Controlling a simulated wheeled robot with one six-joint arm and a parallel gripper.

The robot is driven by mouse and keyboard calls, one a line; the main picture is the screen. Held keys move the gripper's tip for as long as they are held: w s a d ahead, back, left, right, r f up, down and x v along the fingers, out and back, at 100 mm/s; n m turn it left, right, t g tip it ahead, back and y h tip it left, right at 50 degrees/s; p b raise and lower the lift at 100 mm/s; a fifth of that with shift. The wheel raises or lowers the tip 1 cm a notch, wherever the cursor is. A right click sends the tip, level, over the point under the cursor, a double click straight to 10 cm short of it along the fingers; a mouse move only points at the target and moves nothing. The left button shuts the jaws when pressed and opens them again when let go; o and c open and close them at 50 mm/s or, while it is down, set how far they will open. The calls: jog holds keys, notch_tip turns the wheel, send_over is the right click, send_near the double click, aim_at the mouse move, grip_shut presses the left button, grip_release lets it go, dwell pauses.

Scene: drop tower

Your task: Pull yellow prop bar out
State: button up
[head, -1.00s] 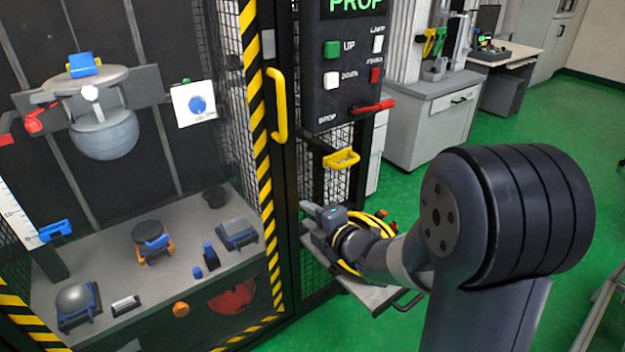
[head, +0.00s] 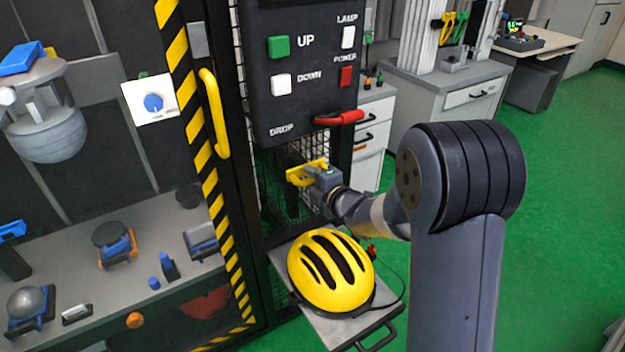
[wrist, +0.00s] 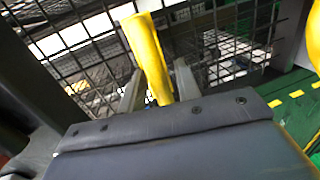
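The yellow prop bar (head: 306,172) is a handle-like piece at the mesh below the control box, under the red drop lever. My gripper (head: 318,174) is at the bar's right side in the head view. In the wrist view the yellow bar (wrist: 150,58) runs up between the two grey fingers of my gripper (wrist: 158,82). The fingers stand on either side of it with what look like narrow gaps, so the gripper looks open around the bar. The gripper body hides the bar's near end.
A yellow helmet (head: 330,270) lies on a small grey shelf (head: 335,328) below my arm. The red lever (head: 338,118) sits just above the bar. A yellow door handle (head: 214,113) and striped post (head: 200,160) stand to the left. Green floor is clear at right.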

grip_shut()
dwell(0.3)
jog(key=shift+s+d+f, duration=0.1)
jog(key=shift+s+d, duration=0.1)
jog(key=shift+s, duration=0.05)
jog(key=b+v, duration=0.1)
jog(key=v, duration=0.1)
jog(key=b+v, duration=0.1)
jog(key=f+b+v, duration=0.1)
jog(key=v, duration=0.1)
jog(key=shift+s+d, duration=0.25)
jog(key=shift+s, duration=0.15)
jog(key=shift+o, duration=0.5)
grip_release()
jog(key=shift+s+d+r, duration=0.1)
